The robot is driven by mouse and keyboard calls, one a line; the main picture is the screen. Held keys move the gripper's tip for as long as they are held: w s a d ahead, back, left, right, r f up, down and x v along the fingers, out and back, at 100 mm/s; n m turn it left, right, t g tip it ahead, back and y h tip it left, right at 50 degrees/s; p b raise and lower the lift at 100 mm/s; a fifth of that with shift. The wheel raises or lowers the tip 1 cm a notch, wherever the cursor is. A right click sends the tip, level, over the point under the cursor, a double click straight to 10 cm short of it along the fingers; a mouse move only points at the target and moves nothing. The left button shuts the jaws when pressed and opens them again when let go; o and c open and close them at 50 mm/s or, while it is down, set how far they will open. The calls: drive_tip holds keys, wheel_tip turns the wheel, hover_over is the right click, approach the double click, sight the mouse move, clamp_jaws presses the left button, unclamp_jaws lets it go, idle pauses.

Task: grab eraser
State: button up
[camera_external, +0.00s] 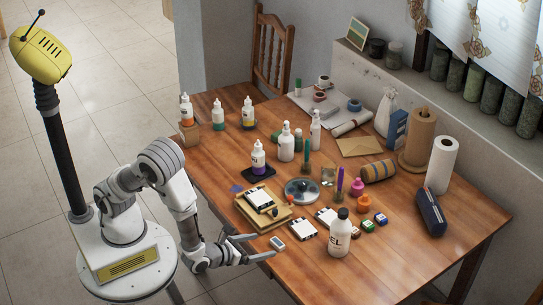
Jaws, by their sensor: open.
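A small pale block with a grey top (278,243), which looks like the eraser, lies on the wooden table (365,275) near its left front edge. It is too small to read any marking. My gripper (264,246) is open, its two fingers reaching over the table edge from the left. The fingertips are just left of the block, one toward its far side and one toward its near side. Nothing shows between the fingers, and I cannot tell if they touch the block.
Close by are a wooden board (276,220) with a black-and-white item (260,199), another such item (302,229), and a white bottle (340,234). A disc (301,192), bottles, jars and paper rolls crowd the table farther back. The front of the table is clear.

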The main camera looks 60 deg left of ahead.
sight(276, 243)
drive_tip(key=shift+b+x, duration=0.6)
drive_tip(key=shift+x, duration=2.15)
drive_tip(key=shift+d, duration=0.2)
drive_tip(key=shift+c, duration=0.3)
drive_tip(key=c, duration=1.4)
drive_tip(key=shift+r, duration=0.1)
